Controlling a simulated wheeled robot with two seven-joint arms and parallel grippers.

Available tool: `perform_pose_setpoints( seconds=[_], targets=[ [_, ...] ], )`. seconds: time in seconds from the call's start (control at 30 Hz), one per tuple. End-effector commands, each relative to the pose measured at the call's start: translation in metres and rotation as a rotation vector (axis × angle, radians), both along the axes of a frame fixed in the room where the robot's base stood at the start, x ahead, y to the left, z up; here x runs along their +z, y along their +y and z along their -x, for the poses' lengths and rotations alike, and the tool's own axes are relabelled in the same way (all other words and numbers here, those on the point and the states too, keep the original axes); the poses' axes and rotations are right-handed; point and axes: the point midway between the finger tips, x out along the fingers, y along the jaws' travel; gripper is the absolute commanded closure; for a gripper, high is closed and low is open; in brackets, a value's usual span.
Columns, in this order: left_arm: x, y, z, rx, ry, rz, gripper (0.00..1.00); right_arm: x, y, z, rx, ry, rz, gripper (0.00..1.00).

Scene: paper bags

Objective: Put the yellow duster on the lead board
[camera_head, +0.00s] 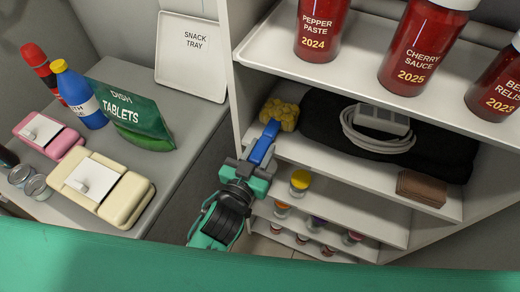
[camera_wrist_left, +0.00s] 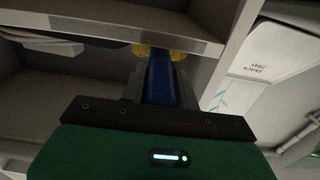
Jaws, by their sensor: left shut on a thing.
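The yellow duster (camera_head: 279,113) has a fluffy yellow head and a blue handle. My left gripper (camera_head: 257,163) is shut on the blue handle, with the head pointing away from it. In the left wrist view the blue handle of the duster (camera_wrist_left: 160,82) runs up from the jaws, and part of the yellow head shows under a shelf edge. My right gripper is not in view.
Red sauce jars (camera_head: 425,45) stand on the shelf above. Small jars (camera_head: 300,181) stand on lower shelves. A grey counter (camera_head: 180,105) at left holds bottles, a tablets bag and a leaning snack tray (camera_head: 190,62).

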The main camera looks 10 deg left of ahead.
Motion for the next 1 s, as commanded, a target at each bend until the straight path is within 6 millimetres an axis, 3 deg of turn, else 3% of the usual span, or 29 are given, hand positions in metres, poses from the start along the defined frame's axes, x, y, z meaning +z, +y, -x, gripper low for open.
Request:
perform_pose_setpoints(
  seconds=[0.13, 0.17, 0.27, 0.63, 0.87, 1.0],
  targets=[
    [-0.004, 0.000, 0.000, 0.000, -0.001, 0.001, 1.00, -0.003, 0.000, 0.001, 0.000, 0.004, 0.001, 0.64],
    [-0.004, 0.000, 0.000, 0.000, 0.001, 0.000, 0.65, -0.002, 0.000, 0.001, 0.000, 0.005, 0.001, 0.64],
    [-0.003, 0.000, 0.000, 0.000, 0.000, 0.000, 0.47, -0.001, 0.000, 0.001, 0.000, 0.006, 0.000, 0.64],
    [0.001, 0.000, 0.001, 0.000, 0.000, -0.001, 0.47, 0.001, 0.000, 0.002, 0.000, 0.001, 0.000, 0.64],
    [-0.002, 0.009, 0.027, 0.000, 0.004, 0.001, 0.47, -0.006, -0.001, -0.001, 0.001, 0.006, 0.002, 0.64],
    [-0.003, 0.015, 0.049, 0.000, 0.004, 0.000, 0.47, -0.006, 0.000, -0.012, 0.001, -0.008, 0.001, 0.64]
  ],
)
